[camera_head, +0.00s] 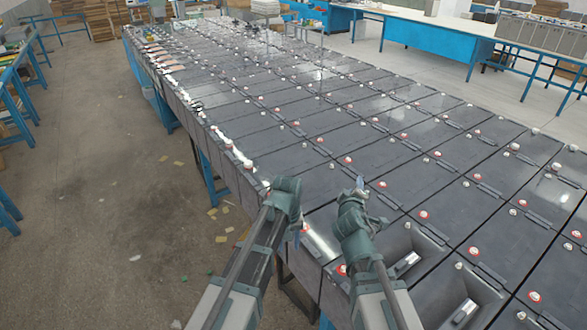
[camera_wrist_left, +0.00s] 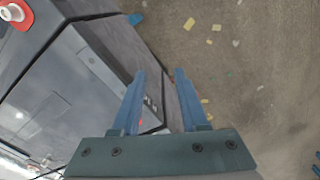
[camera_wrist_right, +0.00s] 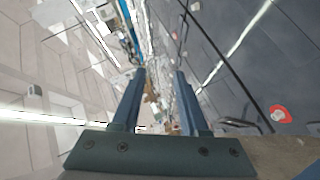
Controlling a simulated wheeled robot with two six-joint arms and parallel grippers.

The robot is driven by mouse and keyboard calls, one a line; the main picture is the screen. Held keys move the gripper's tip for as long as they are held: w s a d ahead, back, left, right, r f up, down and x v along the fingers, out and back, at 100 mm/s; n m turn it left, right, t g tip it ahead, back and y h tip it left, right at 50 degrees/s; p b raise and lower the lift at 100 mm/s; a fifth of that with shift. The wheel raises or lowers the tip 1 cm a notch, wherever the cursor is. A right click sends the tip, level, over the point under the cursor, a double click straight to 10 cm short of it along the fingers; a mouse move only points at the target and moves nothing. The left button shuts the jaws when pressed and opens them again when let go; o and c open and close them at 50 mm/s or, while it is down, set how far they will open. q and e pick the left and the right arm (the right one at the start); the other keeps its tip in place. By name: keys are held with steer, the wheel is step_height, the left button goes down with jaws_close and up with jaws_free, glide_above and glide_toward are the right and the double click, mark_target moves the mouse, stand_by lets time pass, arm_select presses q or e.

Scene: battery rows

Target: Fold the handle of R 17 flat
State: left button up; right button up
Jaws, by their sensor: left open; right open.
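Rows of dark batteries (camera_head: 330,140) fill a long bench. No label is readable, so I cannot tell which battery is R 17. Dark handles (camera_head: 488,187) lie along the tops of many. Near the front, a pale bar (camera_head: 403,265) and another pale bar (camera_head: 464,312) sit in recessed tops; I cannot tell whether they are handles. My left gripper (camera_wrist_left: 158,72) is open and empty, beside a battery's side wall (camera_wrist_left: 100,50) and above the floor.
Red-and-white caps (camera_head: 380,184) stand up from the battery tops. The open floor (camera_head: 110,200) lies left of the bench, with scattered scraps. Blue workbenches (camera_head: 425,45) stand behind at the right, and another blue bench (camera_head: 15,75) stands at the left.

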arm_select(q)
steer(key=w+r+n+h+p, duration=0.1)
steer(key=w+r+n+p, duration=0.5)
steer(key=w+r+p, duration=1.25)
arm_select(e)
steer(key=s+a+r+m+g+y+b, duration=0.15)
steer(key=s+a+m+g, duration=0.45)
steer(key=s, duration=0.6)
steer(key=s+a+r+m+g, duration=0.1)
steer(key=s+a+r+g, duration=0.2)
steer(key=s+g, duration=0.7)
arm_select(q)
steer(key=shift+t, duration=0.3)
steer(key=f+b, duration=0.8)
steer(key=b, duration=0.1)
steer(key=f+b, duration=0.5)
steer(key=shift+s+d, duration=0.35)
steer(key=shift+s, duration=0.05)
steer(key=shift+r, duration=0.1)
arm_select(e)
step_height(320, 180, down, 14)
steer(key=s+t, duration=0.1)
steer(key=s, duration=0.1)
steer(key=shift+t, duration=0.4)
arm_select(q)
jaws_close()
